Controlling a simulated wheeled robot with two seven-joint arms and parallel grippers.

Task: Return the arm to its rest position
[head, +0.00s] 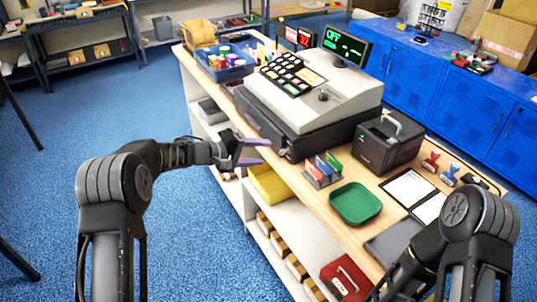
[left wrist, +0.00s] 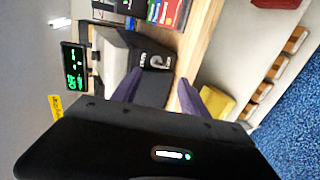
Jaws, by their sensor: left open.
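My left arm (head: 115,185) reaches in from the left of the head view, bent at the elbow. My left gripper (head: 262,152) is open with nothing between its purple fingers. It appears over the counter's front edge, before the cash register (head: 310,90). In the left wrist view the open fingers (left wrist: 160,77) point toward the dark cash drawer (left wrist: 152,68), with the register's green display (left wrist: 74,67) at the left. My right arm (head: 470,225) is at the lower right of the head view. Its gripper does not show.
The wooden counter (head: 310,205) holds a green tray (head: 355,203), a card stand (head: 323,170), a black printer-like box (head: 388,143) and a blue bin (head: 225,64). A yellow bin (head: 269,184) sits on the shelf below. Blue floor (head: 50,180) is clear at left.

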